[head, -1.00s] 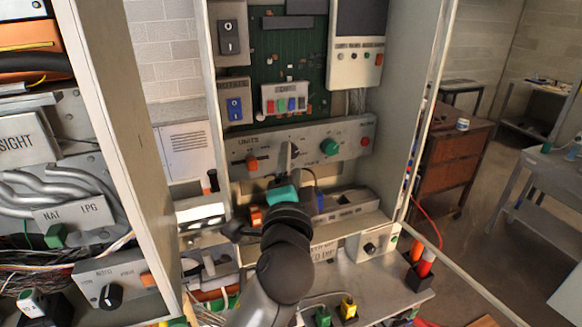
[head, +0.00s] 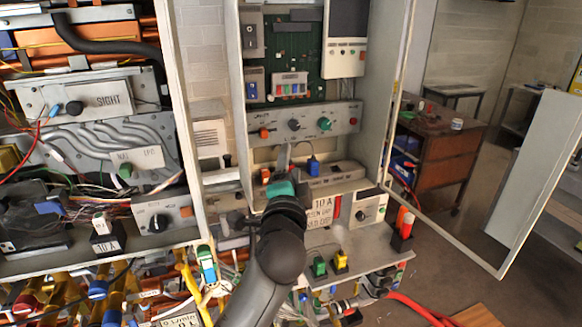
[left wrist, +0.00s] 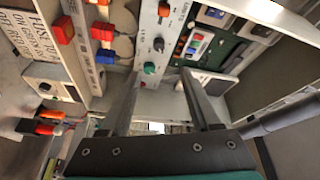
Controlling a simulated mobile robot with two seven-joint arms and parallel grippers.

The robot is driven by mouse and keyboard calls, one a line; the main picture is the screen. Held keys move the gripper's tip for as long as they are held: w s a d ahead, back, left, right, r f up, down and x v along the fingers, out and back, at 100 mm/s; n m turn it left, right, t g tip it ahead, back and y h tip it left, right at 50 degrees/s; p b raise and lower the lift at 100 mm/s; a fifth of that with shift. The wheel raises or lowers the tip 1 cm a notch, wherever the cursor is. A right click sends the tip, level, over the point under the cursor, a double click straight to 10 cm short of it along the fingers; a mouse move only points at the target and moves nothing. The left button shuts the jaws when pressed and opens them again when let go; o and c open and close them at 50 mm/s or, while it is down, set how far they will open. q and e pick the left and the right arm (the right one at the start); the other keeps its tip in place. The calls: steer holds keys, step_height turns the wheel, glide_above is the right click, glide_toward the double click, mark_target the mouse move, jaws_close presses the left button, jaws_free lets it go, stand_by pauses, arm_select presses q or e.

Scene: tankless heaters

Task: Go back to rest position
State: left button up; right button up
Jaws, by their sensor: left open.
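My left gripper (head: 285,156) is in front of the open cabinet in the head view, with its fingers pointing up toward the grey knob panel (head: 300,136). In the left wrist view the two fingers of the left gripper (left wrist: 160,78) are spread apart with nothing between them. Past the fingertips are a green knob (left wrist: 149,68) and a dark knob (left wrist: 158,44) on the panel. The fingers look apart from the knobs. The right gripper does not show.
An open heater unit (head: 90,150) stands at left. A brown cabinet (head: 450,160) stands at right. Bare floor (head: 440,262) lies at lower right.

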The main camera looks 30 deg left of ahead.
arm_select(q)
steer(key=shift+f, duration=0.1)
stand_by(0.3)
